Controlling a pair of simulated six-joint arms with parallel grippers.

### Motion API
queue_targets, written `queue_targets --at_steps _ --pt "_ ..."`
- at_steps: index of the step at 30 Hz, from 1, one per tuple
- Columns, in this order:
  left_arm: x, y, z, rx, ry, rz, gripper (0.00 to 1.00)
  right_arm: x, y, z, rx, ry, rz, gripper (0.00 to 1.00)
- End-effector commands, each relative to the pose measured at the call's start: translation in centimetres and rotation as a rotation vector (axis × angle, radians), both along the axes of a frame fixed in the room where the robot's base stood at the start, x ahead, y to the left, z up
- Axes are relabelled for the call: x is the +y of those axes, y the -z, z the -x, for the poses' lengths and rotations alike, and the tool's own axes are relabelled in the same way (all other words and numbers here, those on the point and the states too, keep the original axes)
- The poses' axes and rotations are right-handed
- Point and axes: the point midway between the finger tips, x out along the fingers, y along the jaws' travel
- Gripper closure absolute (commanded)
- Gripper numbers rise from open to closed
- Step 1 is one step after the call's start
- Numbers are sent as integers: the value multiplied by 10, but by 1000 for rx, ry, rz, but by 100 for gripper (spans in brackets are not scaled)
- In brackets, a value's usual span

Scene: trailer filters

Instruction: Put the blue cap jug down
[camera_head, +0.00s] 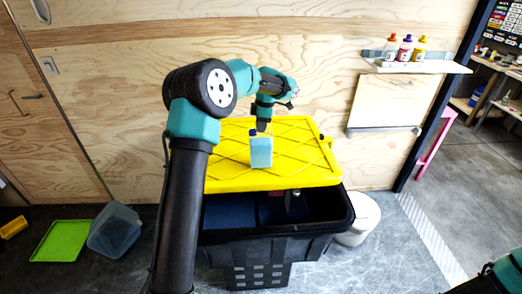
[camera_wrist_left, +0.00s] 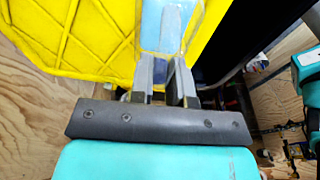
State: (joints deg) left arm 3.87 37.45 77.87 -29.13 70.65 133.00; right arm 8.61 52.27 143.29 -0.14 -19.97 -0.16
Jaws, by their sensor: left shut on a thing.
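The blue cap jug (camera_head: 261,153) is a small light blue, see-through container, upright in front of the yellow lid (camera_head: 225,178) in the head view. My left gripper (camera_head: 262,127) points down at the jug's top and is shut on its cap. In the left wrist view, the dark blue cap (camera_wrist_left: 184,76) shows between the two grey fingers, with the pale blue jug body (camera_wrist_left: 168,24) beyond them. I cannot tell whether the jug's base touches the lid. My right gripper is out of view.
The yellow lid sits on a black tote (camera_head: 270,246), whose front is open. Three bottles stand on a wall shelf (camera_head: 425,67) at right. A white bucket (camera_head: 360,222), a clear bin (camera_head: 114,230) and a green lid (camera_head: 62,240) are on the floor.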

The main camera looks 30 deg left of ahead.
Motion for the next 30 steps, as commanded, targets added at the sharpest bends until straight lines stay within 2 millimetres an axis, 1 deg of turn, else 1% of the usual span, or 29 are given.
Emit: queue_targets --at_steps 7,10,22,30 --pt "0 -1 0 -1 0 -1 100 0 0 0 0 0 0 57" --pt "0 -5 0 -1 0 -1 100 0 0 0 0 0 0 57" --pt "0 -38 0 -2 -1 0 100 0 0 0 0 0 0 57" --pt "-12 -39 19 -1 0 -1 100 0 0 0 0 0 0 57"
